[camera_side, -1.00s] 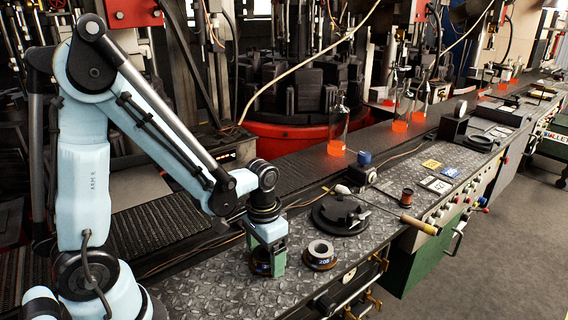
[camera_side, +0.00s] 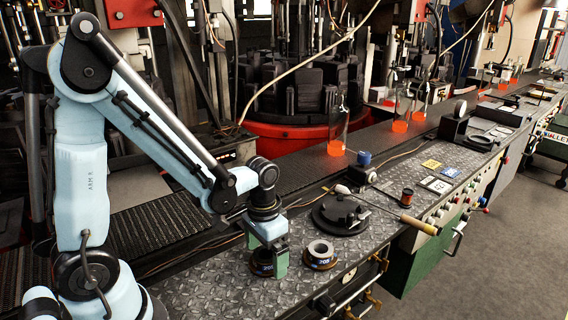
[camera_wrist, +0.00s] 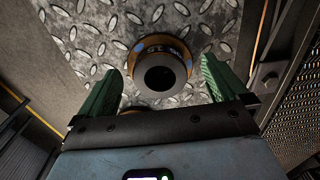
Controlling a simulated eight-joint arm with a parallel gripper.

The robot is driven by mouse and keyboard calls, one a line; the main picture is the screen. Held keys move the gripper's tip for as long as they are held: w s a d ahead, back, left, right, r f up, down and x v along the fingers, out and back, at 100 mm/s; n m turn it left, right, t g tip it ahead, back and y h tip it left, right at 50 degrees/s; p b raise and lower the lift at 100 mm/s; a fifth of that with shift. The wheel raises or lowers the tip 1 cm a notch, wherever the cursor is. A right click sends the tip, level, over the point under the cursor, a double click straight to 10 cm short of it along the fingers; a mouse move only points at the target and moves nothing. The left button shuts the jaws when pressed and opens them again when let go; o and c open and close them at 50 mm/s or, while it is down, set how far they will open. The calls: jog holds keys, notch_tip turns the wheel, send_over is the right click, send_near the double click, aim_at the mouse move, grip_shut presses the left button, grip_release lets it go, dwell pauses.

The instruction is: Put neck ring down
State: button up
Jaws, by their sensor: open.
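One neck ring, dark with a brown rim and a blue label (camera_side: 261,266), stands on the patterned metal plate, directly under my gripper (camera_side: 272,262). The green fingers are open, and the near finger hides part of this ring. A second ring (camera_side: 320,253), with a grey top and a blue label, stands on the plate just to the right, apart from the gripper. In the wrist view a ring with a dark bore (camera_wrist: 160,70) lies between and beyond the open fingers. Part of another brown rim shows below it, mostly hidden by my gripper; I cannot tell which ring is which.
A round black lidded part (camera_side: 341,214) lies on the metal plate (camera_side: 220,284) behind the rings. Glowing bottles (camera_side: 337,142) stand on the conveyor behind. The front plate is clear.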

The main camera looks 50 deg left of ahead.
notch_tip(320, 180, up, 13)
jog(key=s+d+t, duration=0.1)
jog(key=t, duration=0.6)
jog(key=shift+d, duration=0.25)
dwell(0.3)
